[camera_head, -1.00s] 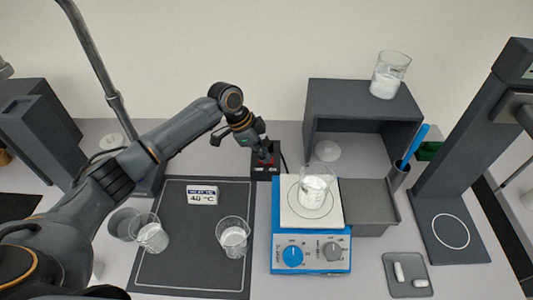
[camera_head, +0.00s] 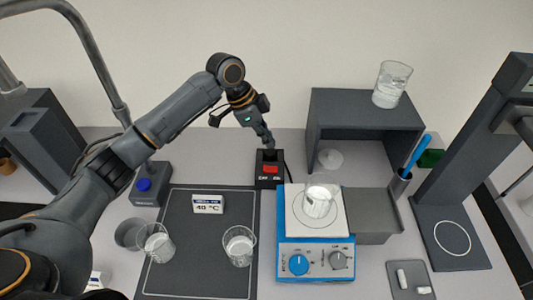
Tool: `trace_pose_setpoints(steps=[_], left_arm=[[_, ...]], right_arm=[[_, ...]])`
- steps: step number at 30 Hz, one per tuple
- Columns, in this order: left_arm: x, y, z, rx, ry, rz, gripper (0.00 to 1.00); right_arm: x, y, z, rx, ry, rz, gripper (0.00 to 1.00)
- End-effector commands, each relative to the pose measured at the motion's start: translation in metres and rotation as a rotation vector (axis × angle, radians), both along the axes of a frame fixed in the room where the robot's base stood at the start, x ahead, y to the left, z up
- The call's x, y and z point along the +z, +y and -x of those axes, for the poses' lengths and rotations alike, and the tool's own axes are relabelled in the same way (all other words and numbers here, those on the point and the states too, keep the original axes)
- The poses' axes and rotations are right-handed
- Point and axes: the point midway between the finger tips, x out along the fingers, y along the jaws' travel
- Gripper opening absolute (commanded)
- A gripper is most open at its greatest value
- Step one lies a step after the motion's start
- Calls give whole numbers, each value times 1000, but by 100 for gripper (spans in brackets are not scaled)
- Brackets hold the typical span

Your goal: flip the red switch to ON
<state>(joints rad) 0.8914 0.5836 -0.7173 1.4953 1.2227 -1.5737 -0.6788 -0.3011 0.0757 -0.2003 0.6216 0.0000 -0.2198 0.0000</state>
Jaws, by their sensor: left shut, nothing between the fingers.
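The red switch (camera_head: 270,169) is a rocker on a small black box (camera_head: 262,155) behind the blue hot plate (camera_head: 287,246). Small white lettering shows below the rocker, too small to read surely. I cannot tell which way the rocker is tipped. My left gripper (camera_head: 268,141) is shut and empty, pointing down just above the back of the box. The rocker shows clear below the fingertips. My right gripper is not in view.
A beaker (camera_head: 318,203) stands on the hot plate. Two more beakers (camera_head: 157,242) (camera_head: 240,246) stand on the dark mat (camera_head: 190,280), near a 40 °C sign (camera_head: 208,204). A grey shelf (camera_head: 365,108) stands to the right. A blue-button box (camera_head: 147,184) is left.

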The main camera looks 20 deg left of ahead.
Motion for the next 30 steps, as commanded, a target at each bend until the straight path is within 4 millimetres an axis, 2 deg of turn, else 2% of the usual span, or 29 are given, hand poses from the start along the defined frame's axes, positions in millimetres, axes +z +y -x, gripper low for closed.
trace_pose_setpoints(steps=[3,7,20,23,30], left_arm=[[18,1,0,-1,-4,0,0],[31,1,0,0,-2,-1,0],[36,2,1,0,0,-1,0],[41,2,1,0,0,-1,0],[69,1,1,0,0,-1,0]], right_arm=[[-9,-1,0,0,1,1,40],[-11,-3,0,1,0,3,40],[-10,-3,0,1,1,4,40],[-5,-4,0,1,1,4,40],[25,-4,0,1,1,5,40]])
